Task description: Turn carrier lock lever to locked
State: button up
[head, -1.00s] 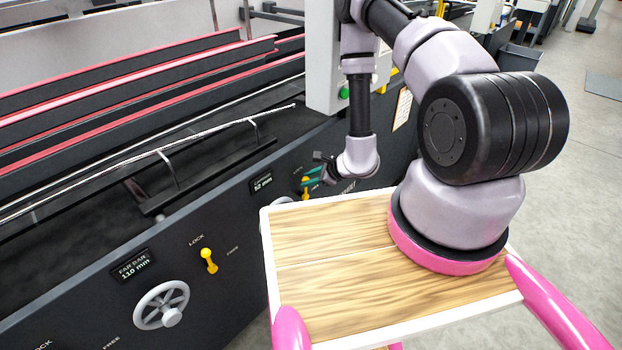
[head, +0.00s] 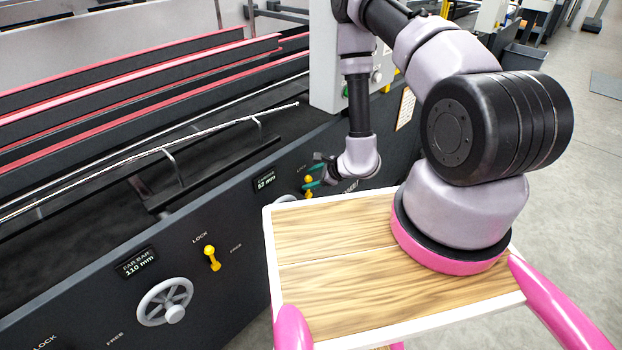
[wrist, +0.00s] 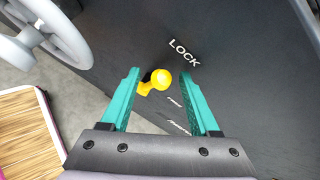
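The carrier lock lever (wrist: 160,79) is yellow with a round knob, on the dark machine panel. In the wrist view it lies between the two green fingertips of my gripper (wrist: 160,74), nearer the left finger. My gripper is open, with a gap between the knob and the right finger; I cannot tell whether the left finger touches the lever. The white LOCK label (wrist: 184,52) is just beyond the knob to the upper right. In the head view the lever (head: 308,181) is small and partly hidden by my gripper (head: 315,177).
A grey handwheel (wrist: 55,30) is at the upper left in the wrist view. A carrier display (head: 265,181) reads 52 mm. Another yellow lever (head: 212,258), a far-bar display (head: 137,263) and a handwheel (head: 165,301) are further left on the panel.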

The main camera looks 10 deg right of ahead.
jog(key=shift+d+r, duration=0.1)
jog(key=v, duration=1)
jog(key=shift+s+r, duration=0.15)
jog(key=shift+s, duration=0.05)
jog(key=shift+d, duration=0.1)
jog(key=w+a+r+n+g+y, duration=0.1)
jog(key=a+r+n+y, duration=0.25)
jog(key=r, duration=0.75)
jog(key=w+a+r+n+g+y, duration=0.1)
jog(key=a+r+n+g+y, duration=0.3)
jog(key=r, duration=0.7)
jog(key=s+a+r+n+g+h, duration=0.15)
jog(key=s+r+n, duration=0.3)
jog(key=r, duration=0.75)
jog(key=s+d+r+n+t+h, duration=0.2)
jog(key=s+d+r+h, duration=0.3)
jog(key=r, duration=0.3)
jog(key=s+d+r+n+t+h, duration=0.3)
jog(key=s+d+r+t+h, duration=0.1)
jog(key=d+r, duration=0.4)
jog(key=shift+s+r+h, duration=0.35)
jog(key=shift+s+h, duration=0.35)
jog(key=shift+s, duration=0.2)
